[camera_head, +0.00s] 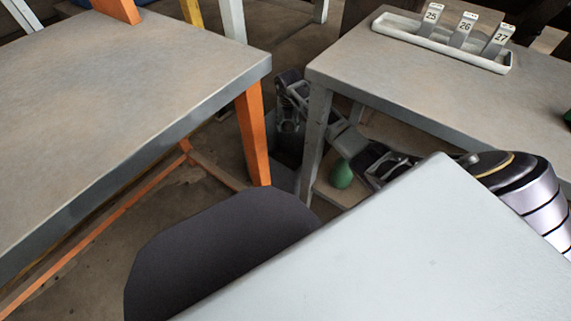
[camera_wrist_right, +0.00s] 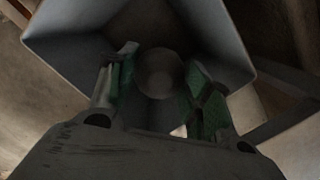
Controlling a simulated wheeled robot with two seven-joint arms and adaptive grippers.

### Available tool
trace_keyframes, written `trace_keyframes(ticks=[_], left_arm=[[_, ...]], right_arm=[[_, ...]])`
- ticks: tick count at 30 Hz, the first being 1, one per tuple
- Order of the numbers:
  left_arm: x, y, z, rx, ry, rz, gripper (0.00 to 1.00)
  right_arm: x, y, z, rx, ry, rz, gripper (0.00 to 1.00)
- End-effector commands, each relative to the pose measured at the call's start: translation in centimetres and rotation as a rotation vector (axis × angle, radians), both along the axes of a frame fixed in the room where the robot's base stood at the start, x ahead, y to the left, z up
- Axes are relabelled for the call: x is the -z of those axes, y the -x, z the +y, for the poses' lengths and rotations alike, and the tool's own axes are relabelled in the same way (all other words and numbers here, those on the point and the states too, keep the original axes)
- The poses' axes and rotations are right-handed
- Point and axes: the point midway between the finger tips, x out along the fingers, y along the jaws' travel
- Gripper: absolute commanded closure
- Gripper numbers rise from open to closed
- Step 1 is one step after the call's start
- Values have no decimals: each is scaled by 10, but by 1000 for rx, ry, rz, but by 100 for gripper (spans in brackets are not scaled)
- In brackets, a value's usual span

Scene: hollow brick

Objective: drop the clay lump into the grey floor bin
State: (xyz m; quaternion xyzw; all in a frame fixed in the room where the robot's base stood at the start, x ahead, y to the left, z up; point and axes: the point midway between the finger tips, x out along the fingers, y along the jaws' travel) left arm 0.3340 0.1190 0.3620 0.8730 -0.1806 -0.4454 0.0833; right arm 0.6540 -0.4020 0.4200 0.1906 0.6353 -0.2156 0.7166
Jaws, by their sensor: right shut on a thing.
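The clay lump (camera_wrist_right: 160,72) is a dull brown, rounded mass in the right wrist view, between the fingertips. My right gripper (camera_wrist_right: 160,88) is shut on it, with a green-padded finger on each side. The grey floor bin (camera_wrist_right: 65,52) opens beyond the fingers, its walls around the lump in this view. In the head view my right gripper (camera_head: 289,118) points down in the gap between two tables, at the bin (camera_head: 284,178), which is mostly hidden behind table legs. The lump cannot be made out there. My left gripper is not in view.
An orange-legged table (camera_head: 120,85) stands left and a grey-legged table (camera_head: 420,80) right, close to my right arm. A white tray (camera_head: 440,45) with tags 25, 26 and 27 is on the right table. A green rounded object (camera_head: 342,174) sits low beneath it.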

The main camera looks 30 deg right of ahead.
Motion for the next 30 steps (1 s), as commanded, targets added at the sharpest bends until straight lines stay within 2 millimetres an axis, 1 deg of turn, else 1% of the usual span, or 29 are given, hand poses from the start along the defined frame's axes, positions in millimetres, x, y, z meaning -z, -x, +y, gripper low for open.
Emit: trace_keyframes(ticks=[8, 9, 15, 25, 30], left_arm=[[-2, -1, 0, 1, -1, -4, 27], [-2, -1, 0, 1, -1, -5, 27], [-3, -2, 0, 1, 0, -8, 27], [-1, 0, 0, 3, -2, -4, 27], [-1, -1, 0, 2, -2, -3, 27]], right_arm=[[0, 0, 0, 0, 0, -1, 78], [0, 0, 0, 0, 0, -1, 49], [0, 0, 0, 0, 0, -1, 25], [0, 0, 0, 0, 0, 0, 25], [-5, 0, 0, 0, 0, -1, 25]])
